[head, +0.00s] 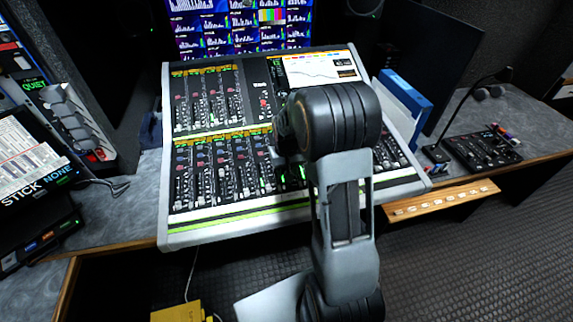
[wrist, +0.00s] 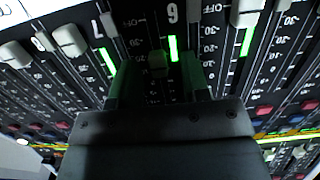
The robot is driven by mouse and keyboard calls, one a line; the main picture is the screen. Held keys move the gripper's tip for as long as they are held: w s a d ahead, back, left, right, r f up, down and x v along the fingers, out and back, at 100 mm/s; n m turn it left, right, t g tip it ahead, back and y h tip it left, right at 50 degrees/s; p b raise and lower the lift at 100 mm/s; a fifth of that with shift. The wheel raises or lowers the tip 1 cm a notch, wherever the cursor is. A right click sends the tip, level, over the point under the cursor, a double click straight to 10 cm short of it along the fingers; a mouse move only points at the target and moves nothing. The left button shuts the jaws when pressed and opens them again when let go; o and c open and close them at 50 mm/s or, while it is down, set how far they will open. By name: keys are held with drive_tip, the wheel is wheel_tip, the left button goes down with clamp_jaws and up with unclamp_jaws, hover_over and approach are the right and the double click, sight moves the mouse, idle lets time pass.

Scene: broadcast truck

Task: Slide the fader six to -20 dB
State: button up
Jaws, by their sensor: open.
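The mixing console (head: 285,212) is in the middle of the head view. My gripper (head: 284,158) is low over its lower fader bank, and my arm hides part of that bank. In the wrist view the picture is upside down, and the label 6 shows at top centre. The fader six cap (wrist: 157,62) is dark in shadow below that label. My open gripper (wrist: 158,82) has one finger on each side of it; I cannot tell whether either touches. The exact dB mark at the cap is not readable.
Pale neighbouring fader caps stand left (wrist: 70,40) and right (wrist: 245,14) of my fingers. Green level lights (wrist: 173,48) glow beside the tracks. In the head view, a blue binder (head: 405,98) and a small microphone panel (head: 482,150) are right of the console.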

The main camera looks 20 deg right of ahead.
wheel_tip(320, 180, up, 14)
idle(0.5)
drive_tip(key=shift+f, duration=0.15)
